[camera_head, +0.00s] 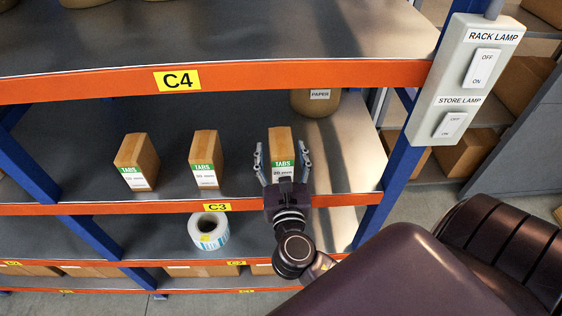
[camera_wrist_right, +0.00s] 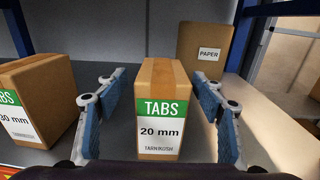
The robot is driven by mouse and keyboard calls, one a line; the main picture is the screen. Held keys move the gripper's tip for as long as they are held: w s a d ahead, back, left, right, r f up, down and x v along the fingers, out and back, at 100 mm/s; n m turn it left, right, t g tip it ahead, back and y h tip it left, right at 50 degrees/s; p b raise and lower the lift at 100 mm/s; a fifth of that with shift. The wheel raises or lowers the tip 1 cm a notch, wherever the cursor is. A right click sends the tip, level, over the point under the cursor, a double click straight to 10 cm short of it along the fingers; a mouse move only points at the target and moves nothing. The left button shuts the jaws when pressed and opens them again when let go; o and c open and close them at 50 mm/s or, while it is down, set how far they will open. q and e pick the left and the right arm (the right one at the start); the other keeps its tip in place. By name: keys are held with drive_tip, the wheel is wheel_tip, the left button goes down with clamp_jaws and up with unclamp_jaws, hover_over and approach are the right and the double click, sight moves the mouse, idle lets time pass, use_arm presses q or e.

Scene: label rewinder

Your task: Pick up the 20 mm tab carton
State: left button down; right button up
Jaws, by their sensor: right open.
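The 20 mm tab carton (camera_head: 281,148) is a brown box with a green and white TABS label, upright on the C3 shelf (camera_head: 85,190). It also shows in the right wrist view (camera_wrist_right: 161,105), where the label reads 20 mm. My left gripper is not in view.
Two other TABS cartons stand to the left, one (camera_head: 205,160) nearer and one (camera_head: 137,162) farther; the nearer reads 30 mm in the right wrist view (camera_wrist_right: 35,100). A PAPER container (camera_head: 316,102) stands behind. The orange C4 beam (camera_head: 300,77) runs above, a blue post (camera_head: 395,165) at right.

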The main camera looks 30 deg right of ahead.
sight(279, 134)
drive_tip(key=shift+w+d+f+b, duration=0.1)
drive_tip(key=shift+d+f+b, duration=0.1)
drive_tip(key=shift+f+b, duration=0.7)
drive_tip(key=shift+w+f+p, duration=0.1)
drive_tip(key=shift+w+p, duration=0.15)
drive_tip(key=shift+p, duration=0.1)
drive_tip(key=x, duration=0.2)
drive_tip(key=p+x, duration=0.1)
drive_tip(key=x, duration=0.1)
drive_tip(key=p+x, duration=0.1)
drive_tip(key=x, duration=0.1)
drive_tip(key=shift+w+d+r, duration=0.2)
drive_tip(key=shift+d+r, duration=0.05)
drive_tip(key=shift+r, duration=0.05)
drive_tip(key=shift+w+d+f, duration=0.15)
drive_tip(key=shift+w, duration=0.1)
drive_tip(key=shift+c, duration=0.2)
drive_tip(key=c, duration=1.5)
drive_tip(key=shift+c, duration=0.3)
